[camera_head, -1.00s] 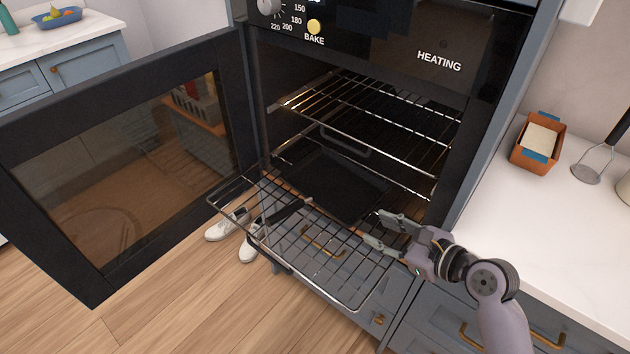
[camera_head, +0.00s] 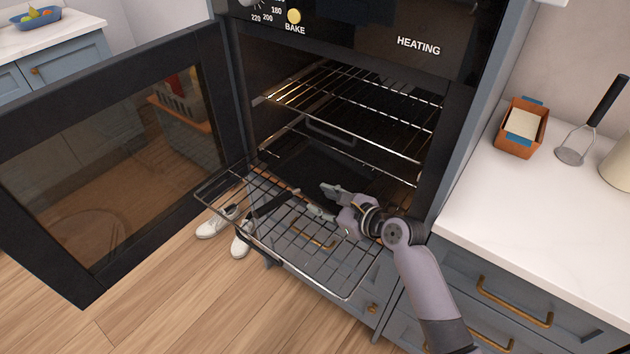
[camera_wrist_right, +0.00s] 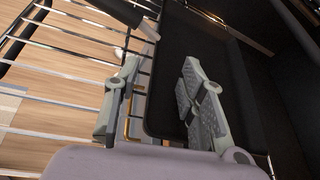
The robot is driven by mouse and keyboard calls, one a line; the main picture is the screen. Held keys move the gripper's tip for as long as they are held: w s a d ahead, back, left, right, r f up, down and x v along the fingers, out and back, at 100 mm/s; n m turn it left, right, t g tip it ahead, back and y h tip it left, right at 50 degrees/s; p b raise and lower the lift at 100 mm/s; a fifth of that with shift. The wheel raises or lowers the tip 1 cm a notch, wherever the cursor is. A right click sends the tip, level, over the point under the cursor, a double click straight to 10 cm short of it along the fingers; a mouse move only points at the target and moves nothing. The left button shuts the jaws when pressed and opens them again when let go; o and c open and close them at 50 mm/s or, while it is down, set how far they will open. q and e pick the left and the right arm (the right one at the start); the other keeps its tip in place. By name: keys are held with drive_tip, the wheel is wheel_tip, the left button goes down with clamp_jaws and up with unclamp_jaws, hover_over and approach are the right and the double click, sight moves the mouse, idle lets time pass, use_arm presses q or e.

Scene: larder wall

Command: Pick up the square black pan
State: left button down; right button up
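The square black pan (camera_head: 308,165) lies on the pulled-out lower oven rack (camera_head: 330,283), partly inside the dark oven. Its handle (camera_head: 273,204) points out toward the front left. My right gripper (camera_head: 322,201) is at the pan's near right side, close to where the handle joins. In the right wrist view the gripper (camera_wrist_right: 158,90) is open, one finger over the pan (camera_wrist_right: 205,55) and the other outside its rim above the rack wires. Nothing shows held, and I cannot tell whether a finger touches the pan. My left gripper is not in view.
The oven door (camera_head: 110,160) stands open to the left. An upper rack (camera_head: 350,105) is above the pan. White shoes (camera_head: 215,222) are on the floor below the rack. The counter (camera_head: 540,220) at right holds an orange container (camera_head: 521,128) and a masher (camera_head: 592,120).

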drive_tip(key=x, duration=0.2)
drive_tip(key=shift+w+a+f, duration=0.15)
drive_tip(key=shift+w+a, duration=0.05)
drive_tip(key=shift+w, duration=0.1)
drive_tip(key=shift+c, duration=0.5)
drive_tip(key=shift+s, duration=0.1)
clamp_jaws()
